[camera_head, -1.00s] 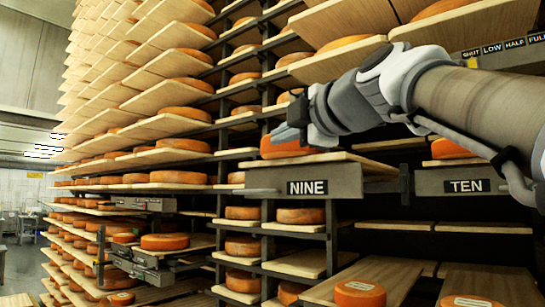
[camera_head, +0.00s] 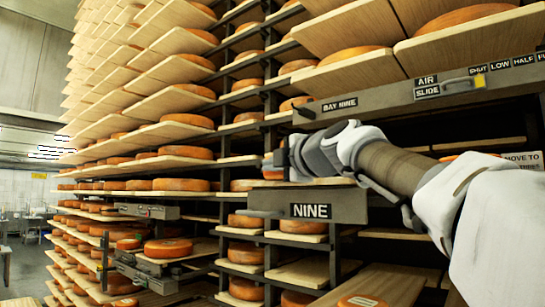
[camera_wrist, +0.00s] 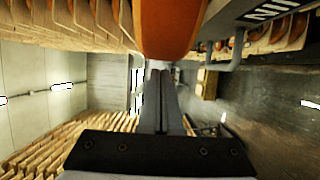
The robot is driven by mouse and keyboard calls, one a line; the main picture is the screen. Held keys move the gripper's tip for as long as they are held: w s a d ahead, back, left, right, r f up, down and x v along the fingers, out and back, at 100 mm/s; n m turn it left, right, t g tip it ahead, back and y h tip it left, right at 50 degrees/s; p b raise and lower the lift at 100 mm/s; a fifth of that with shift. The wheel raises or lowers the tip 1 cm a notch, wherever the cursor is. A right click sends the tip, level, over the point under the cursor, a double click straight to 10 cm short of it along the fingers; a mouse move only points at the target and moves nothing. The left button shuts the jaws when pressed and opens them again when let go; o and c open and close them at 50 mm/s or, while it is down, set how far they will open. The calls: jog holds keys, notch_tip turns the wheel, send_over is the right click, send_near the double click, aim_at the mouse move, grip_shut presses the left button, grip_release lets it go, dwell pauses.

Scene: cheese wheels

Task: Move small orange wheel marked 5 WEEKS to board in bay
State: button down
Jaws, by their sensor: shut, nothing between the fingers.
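My gripper (camera_head: 274,160) is shut and empty beside the board (camera_head: 333,181) above the NINE plate (camera_head: 311,211). In the wrist view its fingers (camera_wrist: 160,76) are together, and a large orange wheel (camera_wrist: 171,25) shows close beyond them. In the head view only a sliver of an orange wheel (camera_head: 268,172) shows beside the gripper; the rest is hidden. A small orange wheel with a pale label (camera_head: 362,302) is cut by the bottom edge, on a lower board (camera_head: 385,279). I cannot read 5 WEEKS on any wheel.
Tall racks of boards with orange wheels (camera_head: 172,185) fill the left and middle. A grey beam marked BAY NINE (camera_head: 339,105) and AIR SLIDE (camera_head: 426,86) runs above my arm. A MOVE TO sign (camera_head: 522,160) stands at right. Open floor (camera_head: 28,270) lies at far left.

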jog(key=shift+w+d, duration=0.2)
jog(key=shift+d, duration=0.05)
jog(key=shift+w+d+b, duration=0.55)
jog(key=shift+b, duration=0.25)
